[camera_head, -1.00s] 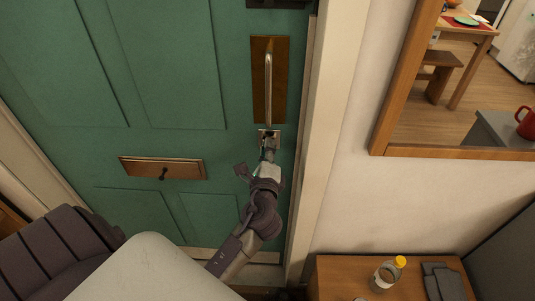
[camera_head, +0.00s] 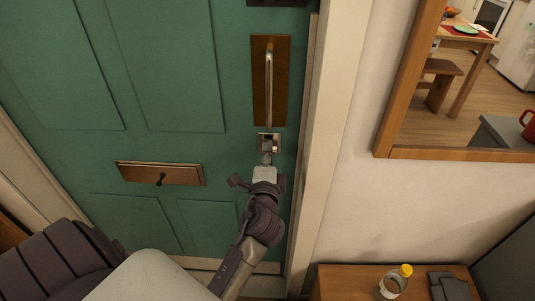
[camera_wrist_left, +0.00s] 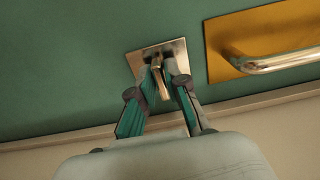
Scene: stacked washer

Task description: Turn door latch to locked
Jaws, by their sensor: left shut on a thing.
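The door latch is a small square metal plate with a turn piece, on the green door (camera_head: 170,70) just below the long handle. Its plate (camera_head: 275,138) shows in the head view, and the plate (camera_wrist_left: 140,58) shows larger in the left wrist view. The latch's turn piece (camera_wrist_left: 161,82) stands between the fingers of my left gripper (camera_wrist_left: 170,78). My left gripper (camera_head: 267,153) is shut on it, reaching up from below in the head view. The fingers hide part of the latch. My right gripper does not show.
A long metal handle (camera_head: 268,85) on a brass backplate sits just above the latch. A letter slot (camera_head: 160,173) is at lower left. The door frame (camera_head: 328,130) and a mirror (camera_head: 450,153) are to the right. A cabinet (camera_head: 345,283) with a yellow-capped bottle (camera_head: 395,282) stands at lower right.

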